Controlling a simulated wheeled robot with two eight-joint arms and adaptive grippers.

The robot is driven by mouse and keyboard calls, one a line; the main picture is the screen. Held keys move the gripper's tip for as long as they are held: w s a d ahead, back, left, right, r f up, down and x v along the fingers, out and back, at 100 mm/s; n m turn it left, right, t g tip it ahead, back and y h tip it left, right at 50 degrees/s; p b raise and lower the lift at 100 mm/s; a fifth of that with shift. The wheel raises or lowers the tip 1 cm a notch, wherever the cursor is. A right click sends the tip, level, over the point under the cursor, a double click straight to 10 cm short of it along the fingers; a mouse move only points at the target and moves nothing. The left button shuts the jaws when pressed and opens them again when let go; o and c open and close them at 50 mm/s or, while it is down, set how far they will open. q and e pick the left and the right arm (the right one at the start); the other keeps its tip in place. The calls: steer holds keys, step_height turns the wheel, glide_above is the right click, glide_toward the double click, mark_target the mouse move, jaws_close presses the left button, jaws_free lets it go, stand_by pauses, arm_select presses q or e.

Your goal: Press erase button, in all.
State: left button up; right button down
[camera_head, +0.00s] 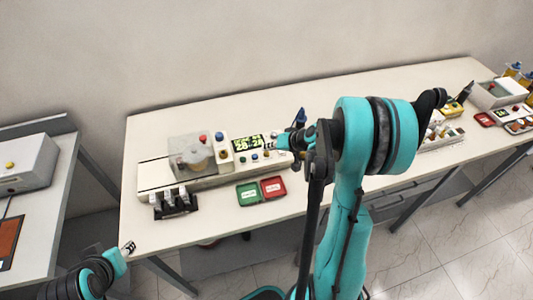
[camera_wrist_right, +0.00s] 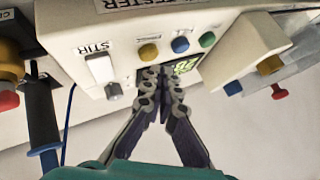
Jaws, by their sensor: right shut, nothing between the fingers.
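A white tester (camera_head: 225,170) stands on the long table, with a green lit display (camera_head: 250,143) and a row of small buttons below it. In the right wrist view its front panel (camera_wrist_right: 125,35) shows a yellow button (camera_wrist_right: 149,51), a blue button (camera_wrist_right: 180,45) and a green button (camera_wrist_right: 207,39). Their small labels are too blurred to read surely, so I cannot tell which is erase. My right gripper (camera_wrist_right: 158,76) is shut and empty, its tips near the yellow button; contact is unclear. My left gripper (camera_head: 129,247) is at the table's front left, its jaws too small to judge.
A STIR switch (camera_wrist_right: 101,68) sits left of the yellow button. A green tray (camera_head: 248,193) and a red tray (camera_head: 273,187) lie in front of the tester. A black rack (camera_head: 175,207) stands at its left front. More devices (camera_head: 497,93) are at the table's right end.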

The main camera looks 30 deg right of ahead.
mark_target(268, 154)
steer(key=shift+f, duration=0.35)
steer(key=shift+f+b, duration=0.45)
steer(key=shift+b, duration=0.25)
stand_by(0.4)
steer(key=shift+r, duration=0.15)
steer(key=shift+r+p, duration=0.6)
steer(key=shift+r, duration=0.2)
steer(key=shift+r+p, duration=1.85)
steer(key=shift+r, duration=0.65)
